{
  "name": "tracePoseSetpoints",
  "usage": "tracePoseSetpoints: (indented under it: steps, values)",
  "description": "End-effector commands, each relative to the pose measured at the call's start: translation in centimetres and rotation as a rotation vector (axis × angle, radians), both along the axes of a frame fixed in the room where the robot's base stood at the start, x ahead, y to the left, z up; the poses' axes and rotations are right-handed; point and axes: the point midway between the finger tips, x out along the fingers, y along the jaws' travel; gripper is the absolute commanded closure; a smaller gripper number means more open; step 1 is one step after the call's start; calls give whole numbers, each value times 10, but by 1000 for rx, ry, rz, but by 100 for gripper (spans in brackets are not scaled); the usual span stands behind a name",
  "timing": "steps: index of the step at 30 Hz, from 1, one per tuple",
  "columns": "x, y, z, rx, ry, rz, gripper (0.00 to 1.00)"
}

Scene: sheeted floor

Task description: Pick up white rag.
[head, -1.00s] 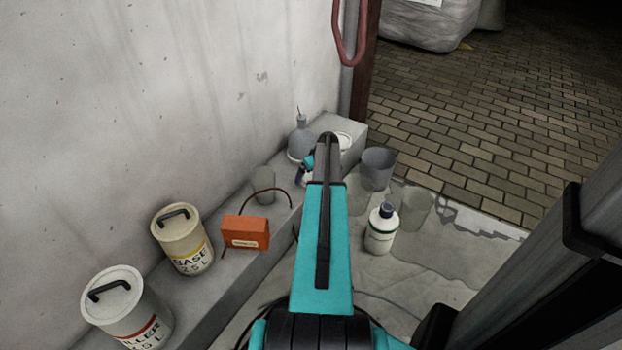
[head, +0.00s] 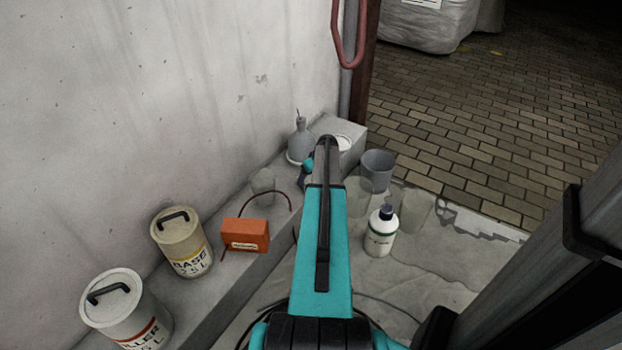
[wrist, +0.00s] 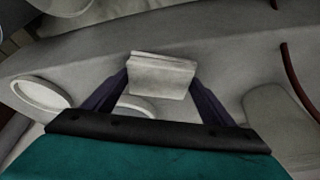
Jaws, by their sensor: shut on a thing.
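The white rag (wrist: 162,77) shows in the wrist view as a small, pale, folded block. My gripper (wrist: 163,85) is shut on it, with one dark finger at each side. It appears held above the grey ledge, but the exact gap is hard to judge. In the head view my teal arm hides the rag and most of the gripper.
On the ledge (head: 205,300) stand two lidded tins (head: 183,245), an orange box (head: 246,234) with a red cable, a translucent cup (head: 263,182) and a grey spouted can (head: 301,142). A white bottle (head: 381,232), a grey cup (head: 377,168) and clear cups stand right of my arm.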

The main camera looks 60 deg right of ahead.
Motion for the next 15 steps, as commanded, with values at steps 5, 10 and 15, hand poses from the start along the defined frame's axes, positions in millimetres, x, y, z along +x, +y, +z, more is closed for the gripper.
tracePoseSetpoints:
  steps: [5, 10, 15]
  values:
    - [0, 0, 1, 0, 0, 0, 45]
    - [0, 0, 10, -1, -1, 1, 45]
    - [0, 0, 30, -1, -1, 1, 45]
